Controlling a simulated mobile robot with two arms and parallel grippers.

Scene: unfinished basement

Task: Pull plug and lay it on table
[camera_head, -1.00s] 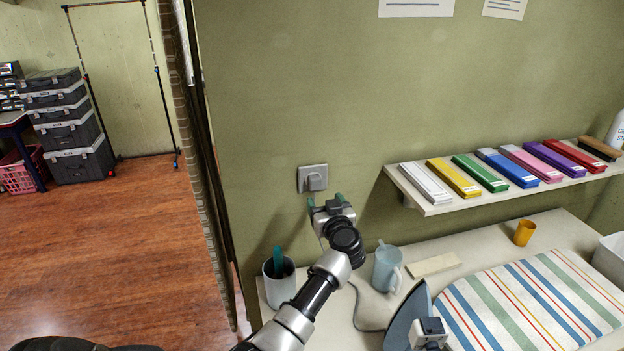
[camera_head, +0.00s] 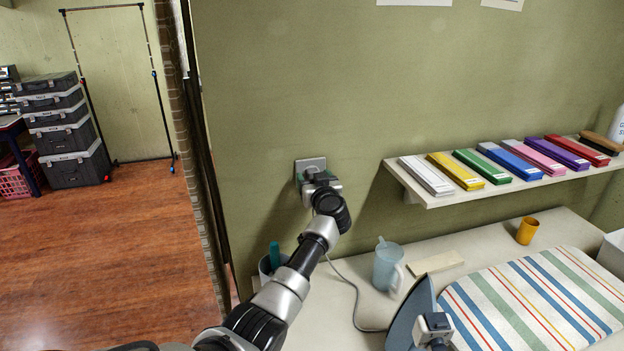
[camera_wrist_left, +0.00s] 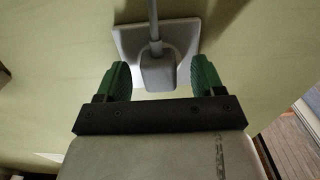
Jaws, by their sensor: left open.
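The grey plug (camera_wrist_left: 157,68) sits in the square wall socket (camera_wrist_left: 128,40), its cord running from it. In the head view the socket (camera_head: 303,164) shows on the green wall, with the plug mostly hidden by my gripper. My left gripper (camera_head: 318,177) is at the socket. In the left wrist view its green fingers (camera_wrist_left: 160,80) are open, one on each side of the plug, with a gap on both sides. The table (camera_head: 310,318) lies below, with the cord trailing onto it. My right gripper is not in view.
A shelf (camera_head: 440,200) with coloured boxes juts out at right.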

